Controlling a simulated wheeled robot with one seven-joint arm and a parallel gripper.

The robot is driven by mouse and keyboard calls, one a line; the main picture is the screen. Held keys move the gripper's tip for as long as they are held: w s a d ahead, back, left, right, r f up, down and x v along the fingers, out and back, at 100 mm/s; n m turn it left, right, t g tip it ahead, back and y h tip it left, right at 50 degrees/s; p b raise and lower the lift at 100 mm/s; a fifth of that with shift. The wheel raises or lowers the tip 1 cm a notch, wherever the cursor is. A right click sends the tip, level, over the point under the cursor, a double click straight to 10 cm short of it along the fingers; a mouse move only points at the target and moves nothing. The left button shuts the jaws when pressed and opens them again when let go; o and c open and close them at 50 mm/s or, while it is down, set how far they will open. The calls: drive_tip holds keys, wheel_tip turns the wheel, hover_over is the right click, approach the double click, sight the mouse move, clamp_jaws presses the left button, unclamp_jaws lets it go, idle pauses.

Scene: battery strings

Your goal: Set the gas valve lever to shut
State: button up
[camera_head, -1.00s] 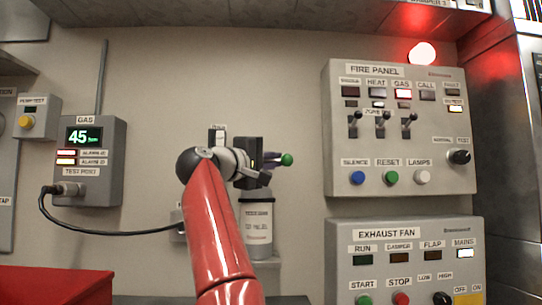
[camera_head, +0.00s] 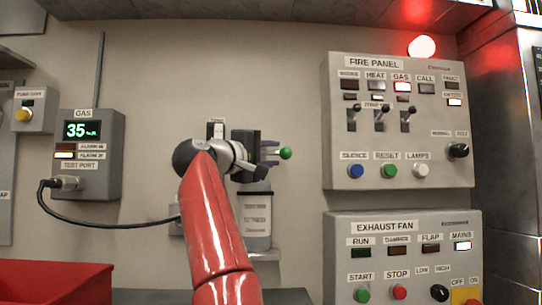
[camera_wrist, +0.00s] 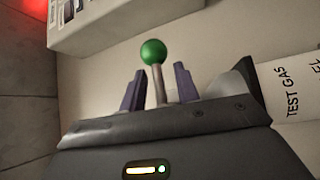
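The gas valve lever has a green ball knob (camera_head: 285,153), which also shows in the wrist view (camera_wrist: 153,52) on a thin metal stem (camera_wrist: 158,84). My gripper (camera_head: 272,153) is at the lever in front of the wall, above the test gas cylinder (camera_head: 256,218). In the wrist view my two purple fingers (camera_wrist: 158,86) stand apart, one on each side of the stem. Gaps show between the stem and both fingers, and the knob sticks out past the fingertips. The valve body is hidden behind my gripper.
The gas monitor (camera_head: 88,155) on the left reads 35. The fire panel (camera_head: 400,120) and exhaust fan panel (camera_head: 405,255) are on the right. A red alarm lamp (camera_head: 422,47) glows above. A red bin (camera_head: 50,283) stands at lower left. Bare wall separates my gripper from the panels.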

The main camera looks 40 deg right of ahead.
drive_tip(key=b+v, duration=0.2)
drive_tip(key=v, duration=0.5)
drive_tip(key=shift+a, duration=0.2)
drive_tip(key=shift+a, duration=0.1)
